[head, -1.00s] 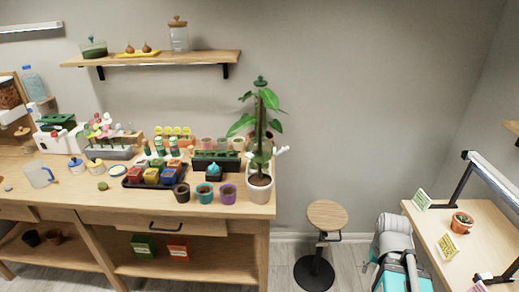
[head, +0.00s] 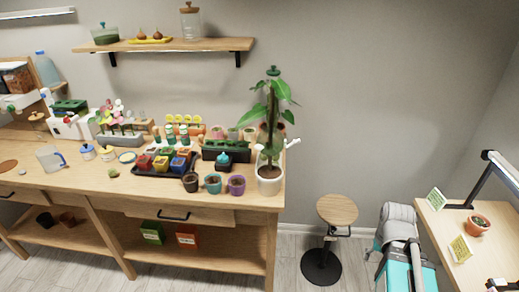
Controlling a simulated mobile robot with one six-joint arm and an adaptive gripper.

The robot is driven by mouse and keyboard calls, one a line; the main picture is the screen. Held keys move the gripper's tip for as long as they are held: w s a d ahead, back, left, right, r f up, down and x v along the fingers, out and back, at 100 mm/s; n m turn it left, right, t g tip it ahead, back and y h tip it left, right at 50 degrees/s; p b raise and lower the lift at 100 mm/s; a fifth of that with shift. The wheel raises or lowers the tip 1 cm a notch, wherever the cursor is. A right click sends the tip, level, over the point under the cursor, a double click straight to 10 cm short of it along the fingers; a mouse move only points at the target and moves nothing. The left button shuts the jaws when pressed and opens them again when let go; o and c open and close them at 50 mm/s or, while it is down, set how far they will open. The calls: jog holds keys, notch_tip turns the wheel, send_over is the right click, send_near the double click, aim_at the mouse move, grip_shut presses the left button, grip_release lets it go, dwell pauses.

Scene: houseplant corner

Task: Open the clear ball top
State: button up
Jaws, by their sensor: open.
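No thing in the head view is plainly a clear ball top. On the wall shelf, a clear glass bowl (head: 105,38) has green contents and a small teal knob on top. Right of it stands a clear glass jar (head: 190,25) with a brown lid. Both look closed, but are small in view, and I cannot tell whether either is the one named. My gripper is not in view.
The shelf (head: 228,44) hangs above a long wooden bench (head: 95,180) crowded with pots, trays and a tall potted plant (head: 270,130). A stool (head: 337,209) stands right of the bench. A second table (head: 450,220) is at the far right. Floor shows around the stool.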

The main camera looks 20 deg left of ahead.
jog(key=w+a+r+n+t+h, duration=0.2)
jog(key=w+a+n+h, duration=0.35)
jog(key=a+n, duration=0.35)
jog(key=n+t+h, duration=0.1)
jog(key=n+t, duration=1.4)
jog(key=n, duration=0.7)
send_near(257, 149)
jog(key=v, duration=0.3)
jog(key=shift+s+a, duration=0.15)
jog(key=shift+a, duration=0.1)
jog(key=shift+x, duration=6.95)
jog(key=shift+d+f, duration=0.1)
jog(key=shift+c, duration=0.2)
grip_shut()
